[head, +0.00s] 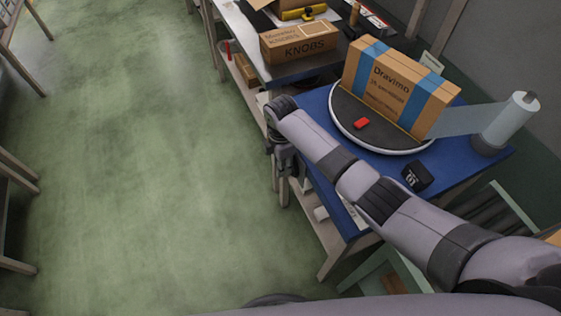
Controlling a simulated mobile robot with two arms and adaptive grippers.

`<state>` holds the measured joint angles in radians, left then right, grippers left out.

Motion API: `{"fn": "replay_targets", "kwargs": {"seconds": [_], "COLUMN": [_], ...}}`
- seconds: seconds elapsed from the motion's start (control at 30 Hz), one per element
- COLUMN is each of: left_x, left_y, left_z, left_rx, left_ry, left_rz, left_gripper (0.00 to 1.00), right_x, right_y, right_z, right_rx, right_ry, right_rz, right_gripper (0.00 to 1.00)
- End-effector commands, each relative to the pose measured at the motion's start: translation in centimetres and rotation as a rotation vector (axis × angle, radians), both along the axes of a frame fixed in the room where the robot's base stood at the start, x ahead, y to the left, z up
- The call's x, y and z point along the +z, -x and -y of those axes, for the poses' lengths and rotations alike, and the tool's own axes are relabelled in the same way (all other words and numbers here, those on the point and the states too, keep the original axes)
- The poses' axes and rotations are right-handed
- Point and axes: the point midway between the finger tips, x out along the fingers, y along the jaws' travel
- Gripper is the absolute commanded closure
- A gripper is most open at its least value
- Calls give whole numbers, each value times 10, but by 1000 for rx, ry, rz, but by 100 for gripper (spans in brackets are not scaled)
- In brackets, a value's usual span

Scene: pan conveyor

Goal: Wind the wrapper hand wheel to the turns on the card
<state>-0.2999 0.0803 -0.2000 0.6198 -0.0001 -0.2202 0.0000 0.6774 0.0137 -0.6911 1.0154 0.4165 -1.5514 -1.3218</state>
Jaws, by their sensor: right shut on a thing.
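My right arm reaches across to the left edge of the blue wrapper table (318,107). Its gripper (284,160) points down there, shut on what seems to be the hand wheel's handle; the wheel is mostly hidden by the wrist. A brown carton (388,92) with blue bands stands on the round dark turntable (385,135). Film (465,121) runs from the carton to the upright roll (512,118). A small black counter (417,175) sits at the table's front; its digits are too small to read. A pale card (432,62) shows behind the carton, unreadable. My left gripper is out of view.
A red block (361,123) lies on the turntable. A box marked KNOBS (299,42) stands on the bench behind. The green floor (140,170) at left is clear. Wooden frames stand at the far left edge.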

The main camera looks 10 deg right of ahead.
Motion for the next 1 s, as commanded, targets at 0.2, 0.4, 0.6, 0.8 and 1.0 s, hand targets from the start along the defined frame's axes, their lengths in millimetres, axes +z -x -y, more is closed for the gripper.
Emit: {"fn": "replay_targets", "kwargs": {"seconds": [0.2, 0.4, 0.6, 0.8, 1.0], "left_x": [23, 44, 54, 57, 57], "left_y": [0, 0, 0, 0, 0], "left_z": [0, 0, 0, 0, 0], "left_rx": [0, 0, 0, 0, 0], "left_ry": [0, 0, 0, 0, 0], "left_rz": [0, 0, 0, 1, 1], "left_gripper": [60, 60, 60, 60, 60], "right_x": [4, 4, 1, -2, -2], "right_y": [3, 5, 6, 7, 7], "right_z": [1, 3, 3, 3, 3], "right_rx": [0, 1, 2, 1, 0], "right_ry": [-27, -70, -116, -154, -178], "right_rz": [82, 218, 361, 474, 547], "right_gripper": [96, 96, 96, 96, 96]}}
